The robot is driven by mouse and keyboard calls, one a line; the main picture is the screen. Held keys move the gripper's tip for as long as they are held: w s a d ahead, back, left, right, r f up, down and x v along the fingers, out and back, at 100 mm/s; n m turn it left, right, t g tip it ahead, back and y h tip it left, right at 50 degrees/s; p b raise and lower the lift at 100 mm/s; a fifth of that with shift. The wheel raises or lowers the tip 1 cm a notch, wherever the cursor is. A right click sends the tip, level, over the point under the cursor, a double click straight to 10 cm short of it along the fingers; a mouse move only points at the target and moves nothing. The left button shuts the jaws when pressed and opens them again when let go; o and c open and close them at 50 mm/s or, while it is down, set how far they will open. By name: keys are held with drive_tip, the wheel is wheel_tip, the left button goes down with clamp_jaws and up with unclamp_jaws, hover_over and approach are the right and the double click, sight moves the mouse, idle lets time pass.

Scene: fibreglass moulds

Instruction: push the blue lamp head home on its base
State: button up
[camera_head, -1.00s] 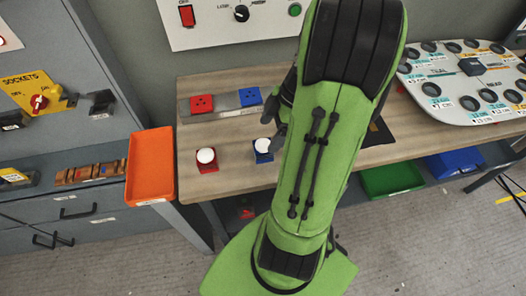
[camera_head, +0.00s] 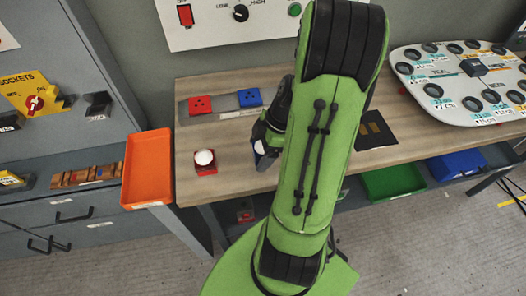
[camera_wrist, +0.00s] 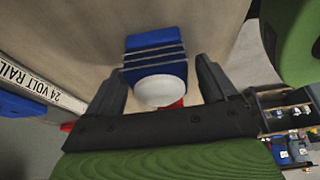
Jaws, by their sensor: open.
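The blue lamp head (camera_wrist: 155,50) has a ribbed blue body and a white dome (camera_wrist: 160,91). In the wrist view it lies between the two open fingers of my gripper (camera_wrist: 160,62), with visible gaps on both sides. In the head view my gripper (camera_head: 264,143) is over the front of the bench and hides most of the lamp head. A blue socket base (camera_head: 249,97) sits on the grey rail behind, beside a red base (camera_head: 200,104). The blue base also shows at the left edge of the wrist view (camera_wrist: 14,104).
A red lamp head (camera_head: 204,160) with a white dome stands to the left on the wooden bench (camera_head: 225,138). An orange tray (camera_head: 147,168) is at the bench's left end. A round-cornered board with holes (camera_head: 460,80) lies at the right. My arm covers the bench middle.

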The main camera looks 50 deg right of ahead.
drive_tip(key=shift+r, duration=0.1)
drive_tip(key=c, duration=1)
wheel_tip(320, 180, up, 10)
drive_tip(key=p, duration=0.2)
drive_tip(key=shift+p, duration=0.4)
